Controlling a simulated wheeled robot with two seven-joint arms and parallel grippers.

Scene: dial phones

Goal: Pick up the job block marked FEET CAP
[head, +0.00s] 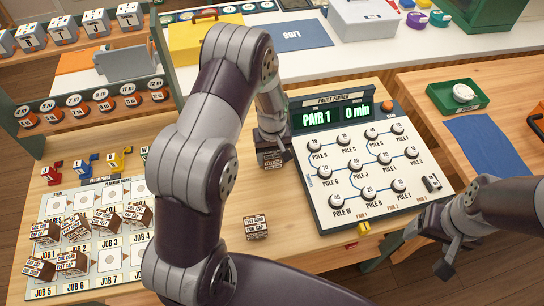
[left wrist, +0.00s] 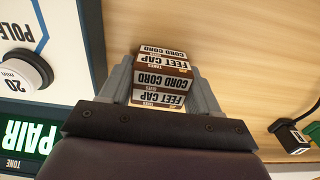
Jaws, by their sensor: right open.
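In the left wrist view my left gripper (left wrist: 162,85) has one finger on each side of a brown and white block marked FEET CAP and CORD CORD (left wrist: 162,72), with no clear gap. The same block shows small in the head view (head: 270,160), low between the fingers; whether it touches the table is unclear. My right gripper (head: 446,256) is open and empty at the lower right, over the table's front edge.
Another block (head: 256,228) stands alone on the table, closer to me. Several blocks lie on the planning board (head: 108,283) at left. A green tray (head: 440,98) stands on the right table.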

